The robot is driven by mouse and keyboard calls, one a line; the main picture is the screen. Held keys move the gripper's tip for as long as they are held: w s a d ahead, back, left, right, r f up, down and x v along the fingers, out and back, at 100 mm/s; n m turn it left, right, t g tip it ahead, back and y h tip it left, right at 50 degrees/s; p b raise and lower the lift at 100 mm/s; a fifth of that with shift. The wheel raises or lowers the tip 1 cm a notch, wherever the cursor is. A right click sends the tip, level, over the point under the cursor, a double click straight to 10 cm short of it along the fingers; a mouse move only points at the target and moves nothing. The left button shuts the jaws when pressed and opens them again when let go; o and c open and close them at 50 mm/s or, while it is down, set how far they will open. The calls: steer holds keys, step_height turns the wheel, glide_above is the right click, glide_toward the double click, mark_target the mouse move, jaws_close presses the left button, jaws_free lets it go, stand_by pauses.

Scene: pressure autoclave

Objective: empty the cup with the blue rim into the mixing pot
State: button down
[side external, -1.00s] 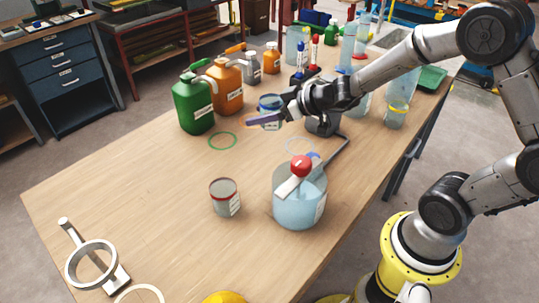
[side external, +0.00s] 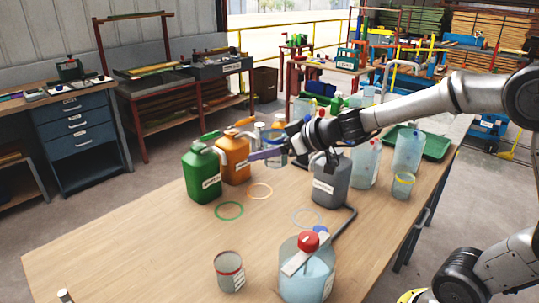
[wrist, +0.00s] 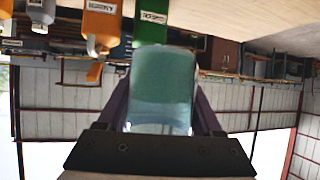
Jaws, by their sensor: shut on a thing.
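My gripper (side external: 282,151) is shut on the cup with the blue rim (side external: 275,131), holding it above the table near the orange jug. The cup looks roughly upright, and the fingers partly hide it in the side view. In the wrist view the same cup (wrist: 162,90) is see-through and bluish between the two fingers; how full it is cannot be told clearly. A clear pot (side external: 306,276) with pale blue liquid, a red knob and a flat bar across its top stands at the front of the table, apart from the cup. It appears to be the mixing pot.
A green jug (side external: 202,176) and an orange jug (side external: 233,160) stand left of my gripper. A grey container (side external: 331,182) stands to its right. A red-banded cup (side external: 229,270) is beside the pot, and a yellow-rimmed cup (side external: 403,186) is at right.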

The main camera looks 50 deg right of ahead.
steer(key=a+f+m+h, duration=0.2)
steer(key=a+m+h, duration=0.6)
steer(key=a, duration=0.1)
steer(key=s+a+r+m+g+h, duration=0.25)
steer(key=s+a+m+h, duration=0.2)
steer(key=s, duration=0.45)
step_height(320, 180, down, 14)
steer(key=shift+w+n+g+y, duration=0.15)
steer(key=shift+n+g+y, duration=0.2)
steer(key=shift+y, duration=0.1)
steer(key=shift+d+r, duration=0.1)
